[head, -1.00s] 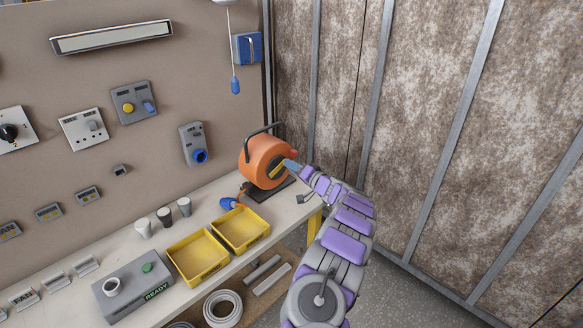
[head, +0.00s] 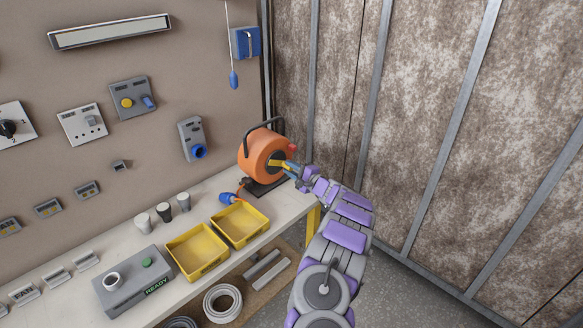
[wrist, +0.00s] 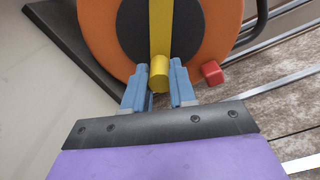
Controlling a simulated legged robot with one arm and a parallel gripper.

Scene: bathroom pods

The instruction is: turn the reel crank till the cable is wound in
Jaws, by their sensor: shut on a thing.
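The orange cable reel (head: 256,153) stands on a dark base at the far right end of the bench. Its yellow crank (head: 279,163) crosses the dark hub and points to the right in the head view. In the wrist view the crank arm (wrist: 160,28) runs up the picture, with its round knob end towards me. My gripper (head: 292,168) is shut on the crank knob; its blue fingers (wrist: 159,82) sit on either side of it in the wrist view. A blue plug (head: 229,198) on a short orange lead lies on the bench beside the reel.
Two yellow trays (head: 197,251) and several cups (head: 164,212) stand on the bench left of the reel. A red block (wrist: 212,72) sits at the reel's edge. A panelled wall (head: 330,90) rises close behind the reel. Open floor lies right of the bench.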

